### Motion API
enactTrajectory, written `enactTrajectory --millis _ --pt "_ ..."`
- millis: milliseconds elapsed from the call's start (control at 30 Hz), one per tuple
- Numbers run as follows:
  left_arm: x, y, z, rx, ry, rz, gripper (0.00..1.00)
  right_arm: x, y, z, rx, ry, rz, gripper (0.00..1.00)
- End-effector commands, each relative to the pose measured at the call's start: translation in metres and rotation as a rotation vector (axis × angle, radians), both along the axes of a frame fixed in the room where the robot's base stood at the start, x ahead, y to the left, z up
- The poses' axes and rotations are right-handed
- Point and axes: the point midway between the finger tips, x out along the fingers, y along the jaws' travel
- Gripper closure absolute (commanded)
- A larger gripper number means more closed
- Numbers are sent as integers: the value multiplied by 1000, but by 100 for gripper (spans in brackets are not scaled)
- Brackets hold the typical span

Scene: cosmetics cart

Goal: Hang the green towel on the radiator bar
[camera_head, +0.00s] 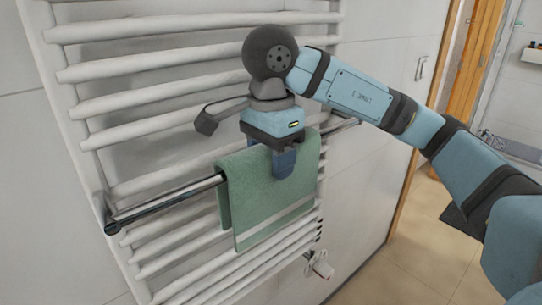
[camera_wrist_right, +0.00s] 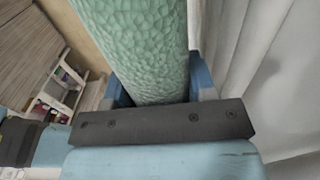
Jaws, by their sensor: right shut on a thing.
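The green towel (camera_head: 262,195) is draped over the chrome radiator bar (camera_head: 170,203), hanging down in front of the radiator. A pale stripe runs near its lower edge. My right gripper (camera_head: 284,165) is at the towel's top edge over the bar, pointing down, shut on the towel. In the right wrist view the towel (camera_wrist_right: 140,45) fills the space between the two blue fingers (camera_wrist_right: 160,93). The bar is hidden there by the towel. My left gripper is not in view.
The white radiator (camera_head: 140,75) with several horizontal tubes stands behind the bar. A valve (camera_head: 320,264) sits at its lower right. A wooden door frame (camera_head: 412,185) and tiled floor (camera_head: 400,260) lie to the right. The bar's left part is bare.

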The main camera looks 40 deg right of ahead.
Motion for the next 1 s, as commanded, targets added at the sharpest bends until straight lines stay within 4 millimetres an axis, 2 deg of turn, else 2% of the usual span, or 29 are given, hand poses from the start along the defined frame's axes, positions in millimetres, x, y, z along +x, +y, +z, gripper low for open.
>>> enactTrajectory --millis 333,367,467,500,800,867,1000 --pt "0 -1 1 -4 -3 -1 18 0 0 -2 0 -1 0 76" --pt "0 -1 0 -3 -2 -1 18 0 0 -2 0 -1 0 44" --pt "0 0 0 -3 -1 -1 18 0 0 -2 0 -1 0 22" --pt "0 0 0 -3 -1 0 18 0 0 -2 0 0 0 19" --pt "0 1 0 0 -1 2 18 0 0 2 0 -1 0 19" --pt "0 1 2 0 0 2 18 1 0 7 -1 -3 -1 19" --pt "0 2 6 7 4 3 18 1 0 32 -1 -6 -1 19"
